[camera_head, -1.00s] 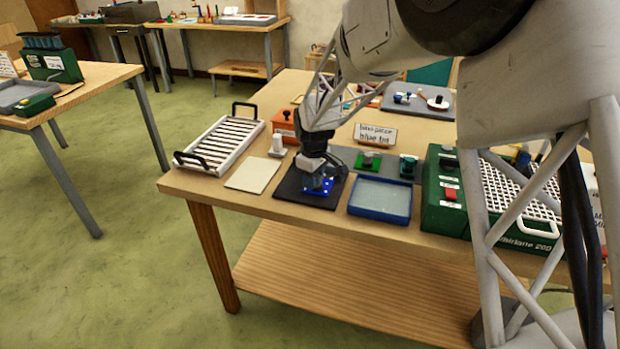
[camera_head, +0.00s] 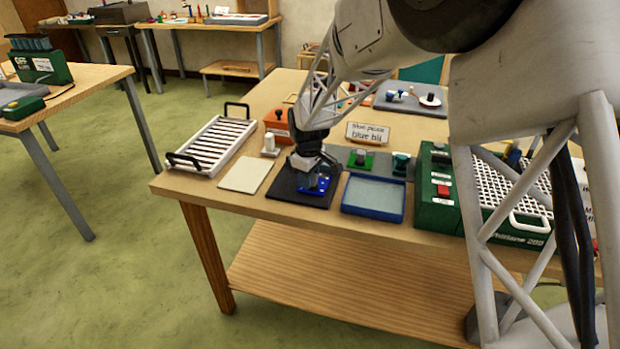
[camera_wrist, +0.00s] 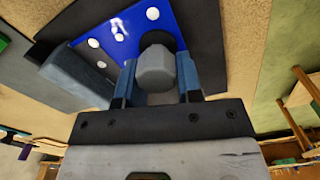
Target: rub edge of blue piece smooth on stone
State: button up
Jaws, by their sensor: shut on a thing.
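My gripper (camera_head: 312,172) is low over a black mat (camera_head: 290,190) near the table's front edge. It is shut on the grey knob of the blue piece (camera_head: 317,187). In the wrist view the knob (camera_wrist: 156,70) sits between the two blue-padded fingers, and the blue piece (camera_wrist: 110,32) is a glossy plate with several white dots. A dark grey block (camera_wrist: 78,76), perhaps the stone, lies right beside the blue piece's edge. I cannot tell whether they touch.
A blue-rimmed tray (camera_head: 373,212) stands right of the mat, a cream slab (camera_head: 245,175) left. A slatted white rack (camera_head: 213,145) is farther left. A green machine (camera_head: 437,190) stands right. Behind are a sign (camera_head: 367,134) and a green piece with a knob (camera_head: 361,159).

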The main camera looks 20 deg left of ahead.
jog(key=shift+a, duration=1)
jog(key=shift+a, duration=0.15)
jog(key=shift+a, duration=1)
jog(key=shift+s, duration=1.1)
jog(key=shift+r, duration=0.2)
